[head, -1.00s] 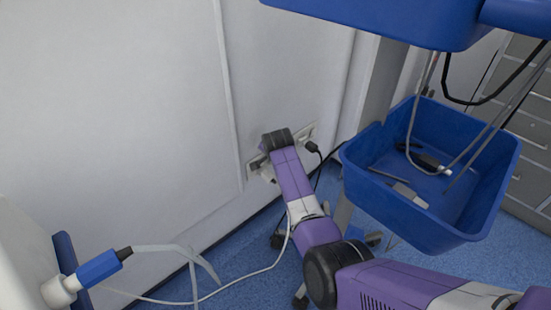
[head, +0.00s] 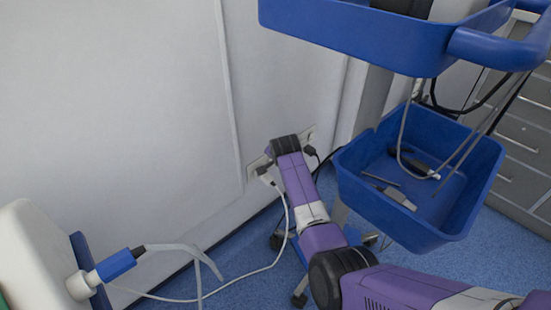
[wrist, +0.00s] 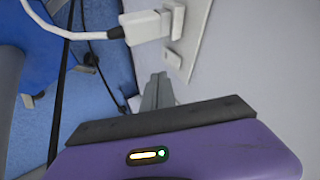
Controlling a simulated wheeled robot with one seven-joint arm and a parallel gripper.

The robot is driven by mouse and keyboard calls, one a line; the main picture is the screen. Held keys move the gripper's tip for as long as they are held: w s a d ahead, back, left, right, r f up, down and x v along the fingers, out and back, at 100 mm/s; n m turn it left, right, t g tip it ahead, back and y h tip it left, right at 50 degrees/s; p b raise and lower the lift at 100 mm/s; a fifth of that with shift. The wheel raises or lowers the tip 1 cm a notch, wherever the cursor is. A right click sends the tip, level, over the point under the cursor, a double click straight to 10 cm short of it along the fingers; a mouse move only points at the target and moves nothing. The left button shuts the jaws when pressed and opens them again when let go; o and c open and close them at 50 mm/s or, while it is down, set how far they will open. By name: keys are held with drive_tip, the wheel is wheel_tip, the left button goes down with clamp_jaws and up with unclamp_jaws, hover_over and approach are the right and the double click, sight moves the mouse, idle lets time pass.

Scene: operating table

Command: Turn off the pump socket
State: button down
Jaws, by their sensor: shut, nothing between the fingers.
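A white socket plate (head: 254,168) is low on the wall in the head view, its middle hidden by my arm. A white plug (head: 266,176) with a white cable sits at its left part; a black plug (head: 311,151) is at its right. In the wrist view the plate (wrist: 196,42) shows the white plug (wrist: 146,27) in it and a small white switch (wrist: 173,58) beside that plug. My gripper (wrist: 158,80) is shut and empty, its tips just below the switch in the picture; I cannot tell if they touch. The head view hides my fingers.
A trolley with a blue upper tray (head: 350,38) and a blue bin (head: 400,216) stands right of my arm. A white device (head: 38,255) with a blue-and-white connector (head: 116,265) is at lower left. The white cable (head: 240,275) trails across the blue floor.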

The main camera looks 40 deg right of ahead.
drive_tip(key=w+r+p+v, duration=0.1)
drive_tip(key=p+v, duration=0.3)
drive_tip(key=v, duration=0.6)
drive_tip(key=shift+w, duration=0.15)
drive_tip(key=s+a+f+n+t, duration=0.2)
drive_tip(key=s+a+f+n, duration=0.2)
drive_tip(key=s, duration=0.5)
drive_tip(key=s+a+f+n+t, duration=0.2)
drive_tip(key=s+a+f+n, duration=0.25)
drive_tip(key=s, duration=0.45)
drive_tip(key=s+a+r+n+t+y, duration=0.25)
drive_tip(key=s+a, duration=0.35)
drive_tip(key=s, duration=0.6)
drive_tip(key=s+a+r+n+t+y+p, duration=0.1)
drive_tip(key=s+a+r+n, duration=0.3)
drive_tip(key=s+r, duration=0.5)
drive_tip(key=s+a+r+n+t+y, duration=0.1)
drive_tip(key=s+a+r, duration=0.5)
drive_tip(key=s+r, duration=0.3)
wheel_tip(320, 180, up, 26)
drive_tip(key=w+p, duration=0.1)
drive_tip(key=p, duration=2.4)
drive_tip(key=shift+w+a, duration=0.2)
drive_tip(key=shift+w, duration=0.1)
